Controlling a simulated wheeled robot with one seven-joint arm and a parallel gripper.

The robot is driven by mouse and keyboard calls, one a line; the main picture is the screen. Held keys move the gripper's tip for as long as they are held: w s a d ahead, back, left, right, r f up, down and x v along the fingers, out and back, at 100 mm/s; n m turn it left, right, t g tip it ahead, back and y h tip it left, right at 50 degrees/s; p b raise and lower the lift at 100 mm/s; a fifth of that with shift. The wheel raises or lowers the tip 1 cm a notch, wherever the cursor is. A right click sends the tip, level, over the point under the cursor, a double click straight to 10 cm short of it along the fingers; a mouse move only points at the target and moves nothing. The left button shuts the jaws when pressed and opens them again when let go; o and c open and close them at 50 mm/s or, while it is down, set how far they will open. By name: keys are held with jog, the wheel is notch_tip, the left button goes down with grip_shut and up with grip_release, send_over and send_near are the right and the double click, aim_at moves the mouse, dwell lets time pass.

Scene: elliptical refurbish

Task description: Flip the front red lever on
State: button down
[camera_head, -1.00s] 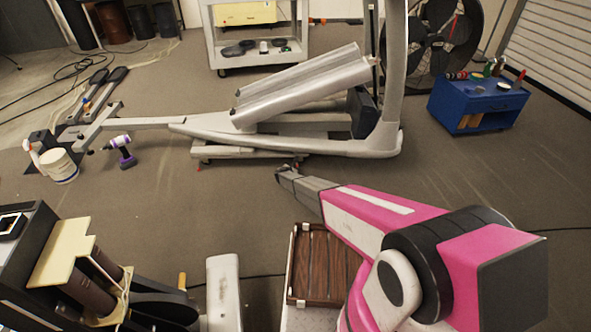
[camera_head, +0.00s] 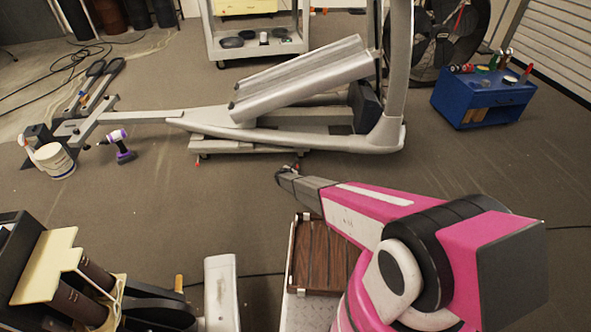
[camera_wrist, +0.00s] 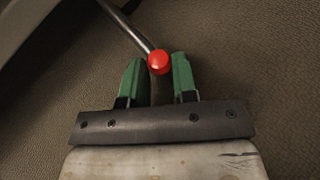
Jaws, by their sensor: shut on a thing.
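A lever with a red ball knob (camera_wrist: 160,62) on a thin metal rod shows in the wrist view. The rod comes down from the upper left. The lever is too small to make out clearly there. Another small red spot (camera_head: 197,158) shows at the dolly's left end.
A purple drill (camera_head: 120,146) and a white bucket (camera_head: 55,160) stand on the floor at left. A blue tool cabinet (camera_head: 485,95) and a fan stand at right. A wooden-slatted tray (camera_head: 320,260) is near me. The carpet between is mostly clear.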

jog(key=c, duration=0.9)
grip_release()
jog(key=shift+s+d, duration=0.1)
jog(key=shift+s, duration=0.05)
jog(key=v, duration=1)
jog(key=shift+s+r, duration=0.15)
jog(key=shift+s, duration=0.2)
